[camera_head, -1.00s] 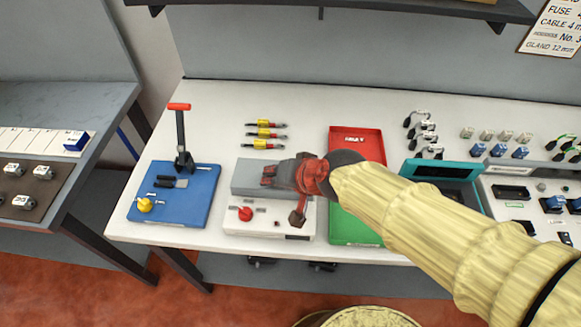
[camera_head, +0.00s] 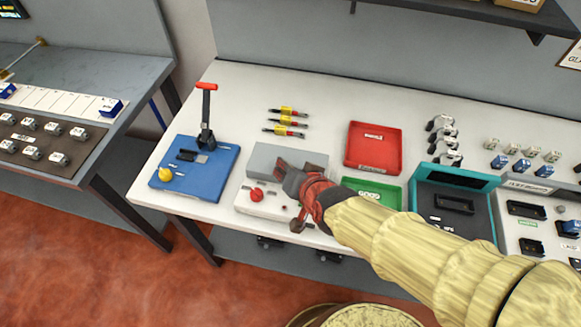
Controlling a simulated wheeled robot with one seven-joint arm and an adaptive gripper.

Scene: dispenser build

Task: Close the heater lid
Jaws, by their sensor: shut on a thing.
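The heater is a white box (camera_head: 268,209) with a red knob (camera_head: 256,194) on its front part. Its grey lid (camera_head: 268,155) stands along the back of the box, partly covered by my gripper. How far the lid is tilted is hard to tell. My red and dark grey gripper (camera_head: 284,177) reaches in from the right over the heater, with its fingers at the lid's lower front. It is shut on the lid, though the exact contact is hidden. My pale sleeved arm covers the table's front to the right.
Left of the heater is a blue board (camera_head: 196,168) with a red-handled press (camera_head: 206,112). Behind lie several yellow-sleeved cables (camera_head: 286,122). Right of it are a red tray (camera_head: 373,147), a green tray (camera_head: 367,190) and a teal-lidded case (camera_head: 456,176).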

